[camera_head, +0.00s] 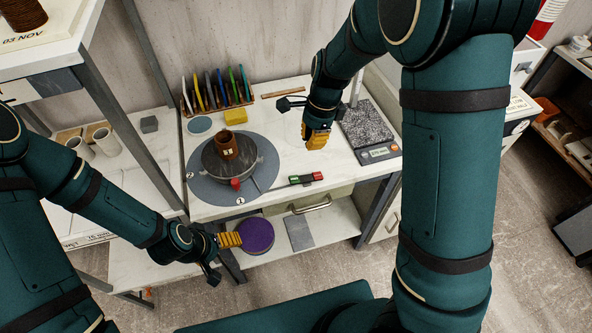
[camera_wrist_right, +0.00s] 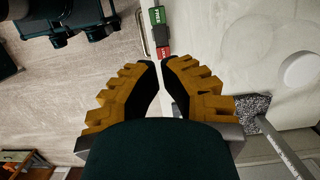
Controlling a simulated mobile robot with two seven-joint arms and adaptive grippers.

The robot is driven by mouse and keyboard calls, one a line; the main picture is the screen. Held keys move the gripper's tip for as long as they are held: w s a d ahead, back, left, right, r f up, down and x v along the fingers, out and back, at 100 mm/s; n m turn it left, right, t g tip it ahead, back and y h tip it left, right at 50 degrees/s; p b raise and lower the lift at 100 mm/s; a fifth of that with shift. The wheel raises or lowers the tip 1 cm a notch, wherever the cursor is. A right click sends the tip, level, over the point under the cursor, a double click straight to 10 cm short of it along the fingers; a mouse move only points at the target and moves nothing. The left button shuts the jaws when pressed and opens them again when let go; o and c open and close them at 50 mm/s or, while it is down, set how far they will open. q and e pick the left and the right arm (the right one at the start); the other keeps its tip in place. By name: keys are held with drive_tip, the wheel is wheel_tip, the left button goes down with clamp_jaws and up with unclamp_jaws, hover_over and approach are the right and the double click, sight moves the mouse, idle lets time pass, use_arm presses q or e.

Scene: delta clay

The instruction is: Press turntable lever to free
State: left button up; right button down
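The turntable (camera_head: 257,182) is a dark grey round plate on a larger blue-grey disc on the white table. A brown pot (camera_head: 226,146) stands on it, and a red block (camera_head: 235,184) sits at its front edge. The lever (camera_head: 294,181) lies right of the turntable, with a green part and a red part side by side. In the right wrist view, the green label (camera_wrist_right: 157,16) and red label (camera_wrist_right: 162,52) show beyond the fingertips. My left gripper (camera_head: 232,240) is empty, fingers together, before the table.
A scale (camera_head: 381,152) with a speckled slab stands at the right. A rack of coloured tools (camera_head: 217,92), a yellow sponge (camera_head: 236,116) and a small blue-grey disc (camera_head: 199,125) are at the back. A purple disc (camera_head: 256,236) is on the lower shelf.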

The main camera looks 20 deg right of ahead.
sight(301, 178)
drive_tip(key=f+b, duration=0.1)
drive_tip(key=f, duration=0.3)
drive_tip(key=a+f+b, duration=0.1)
drive_tip(key=f, duration=0.4)
drive_tip(key=a+f, duration=0.1)
drive_tip(key=f, duration=0.4)
drive_tip(key=shift+s+a+b, duration=0.1)
drive_tip(key=shift+a+b, duration=0.15)
drive_tip(key=shift+b, duration=0.15)
drive_tip(key=shift+a+f+h+p, duration=0.2)
drive_tip(key=shift+h+p, duration=0.3)
drive_tip(key=shift+p, duration=0.5)
drive_tip(key=shift+f, duration=0.15)
drive_tip(key=shift+d, duration=0.1)
drive_tip(key=shift+d, duration=0.15)
